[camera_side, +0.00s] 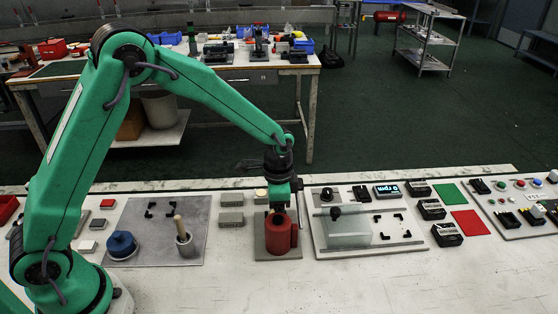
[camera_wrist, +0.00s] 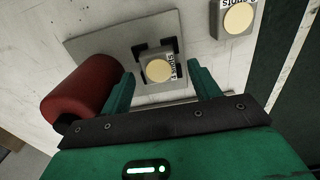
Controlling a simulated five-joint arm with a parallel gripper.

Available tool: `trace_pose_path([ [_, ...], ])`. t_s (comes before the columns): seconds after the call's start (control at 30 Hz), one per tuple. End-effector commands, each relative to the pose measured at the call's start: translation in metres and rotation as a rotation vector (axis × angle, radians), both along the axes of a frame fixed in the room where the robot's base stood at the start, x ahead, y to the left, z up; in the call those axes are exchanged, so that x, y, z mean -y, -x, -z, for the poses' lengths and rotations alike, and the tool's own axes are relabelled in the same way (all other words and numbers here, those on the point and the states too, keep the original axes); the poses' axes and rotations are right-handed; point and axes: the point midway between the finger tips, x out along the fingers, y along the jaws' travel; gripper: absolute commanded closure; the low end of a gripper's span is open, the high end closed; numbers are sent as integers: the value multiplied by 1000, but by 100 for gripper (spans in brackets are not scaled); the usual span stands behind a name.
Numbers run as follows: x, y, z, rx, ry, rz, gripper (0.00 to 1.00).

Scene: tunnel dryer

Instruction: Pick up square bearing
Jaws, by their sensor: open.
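A square grey block with a round cream face and a printed label, which looks like a square bearing (camera_wrist: 158,70), sits on a grey plate (camera_wrist: 90,46) among dark corner brackets in the wrist view. My gripper (camera_wrist: 161,74) is open, with one green finger on each side of this block and nothing held. Whether the fingers reach down beside it or stay above cannot be told. In the side view my gripper (camera_side: 281,205) hangs just behind a red cylinder (camera_side: 278,240), which hides the block there. A similar block (camera_wrist: 233,18) lies at the wrist view's upper right.
The red cylinder (camera_wrist: 82,92) stands close beside my left finger in the wrist view. In the side view, a fixture board (camera_side: 330,252) lies just right, and grey blocks (camera_side: 231,219) lie left. The white bench front is clear.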

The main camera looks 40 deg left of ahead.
Motion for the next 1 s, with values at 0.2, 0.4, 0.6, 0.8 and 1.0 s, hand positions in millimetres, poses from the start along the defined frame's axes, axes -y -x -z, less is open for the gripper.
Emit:
trace_pose_path([
  [0.2,0,0,6,-1,-1,0,38],
  [0.4,0,0,5,0,0,0,38],
  [0.6,0,0,5,0,0,0,42],
  [0.8,0,0,5,0,0,0,81],
  [1.0,0,0,4,1,0,0,98],
])
